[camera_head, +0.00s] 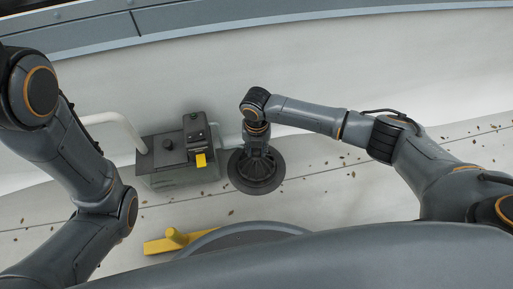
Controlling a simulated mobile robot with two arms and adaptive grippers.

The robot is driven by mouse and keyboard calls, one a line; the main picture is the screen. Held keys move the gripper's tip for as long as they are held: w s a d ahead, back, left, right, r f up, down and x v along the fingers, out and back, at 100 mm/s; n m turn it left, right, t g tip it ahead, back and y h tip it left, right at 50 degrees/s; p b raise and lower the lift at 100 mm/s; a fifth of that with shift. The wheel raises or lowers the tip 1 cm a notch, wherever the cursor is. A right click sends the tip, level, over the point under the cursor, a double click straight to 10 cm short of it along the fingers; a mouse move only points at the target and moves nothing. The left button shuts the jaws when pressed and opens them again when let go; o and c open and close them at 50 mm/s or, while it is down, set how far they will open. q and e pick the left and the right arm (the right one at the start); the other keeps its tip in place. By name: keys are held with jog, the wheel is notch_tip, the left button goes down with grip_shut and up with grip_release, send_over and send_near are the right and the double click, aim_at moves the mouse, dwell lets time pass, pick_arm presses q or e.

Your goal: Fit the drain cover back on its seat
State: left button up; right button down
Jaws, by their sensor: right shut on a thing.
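The drain cover (270,182) is a dark round disc with ribs, low on the pale roof surface near the middle of the view. My right gripper (257,165) points down over it and is shut on its central part; the fingertips are hard to make out against the dark disc. The seat cannot be told apart; whatever lies under the cover is hidden. My left arm runs down the left side of the view, and its gripper is out of the picture.
A grey box unit (178,165) with a knob and a yellow tag stands close left of the cover, with a white pipe (115,122) behind it. A yellow piece (172,241) lies in front. Small dry leaves are scattered along a seam. A grey wall edge runs along the back.

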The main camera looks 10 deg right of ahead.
jog(key=shift+f, duration=0.15)
jog(key=shift+f+b, duration=0.35)
jog(key=shift+f, duration=0.5)
dwell(0.7)
jog(key=c, duration=1)
grip_release()
jog(key=o, duration=0.5)
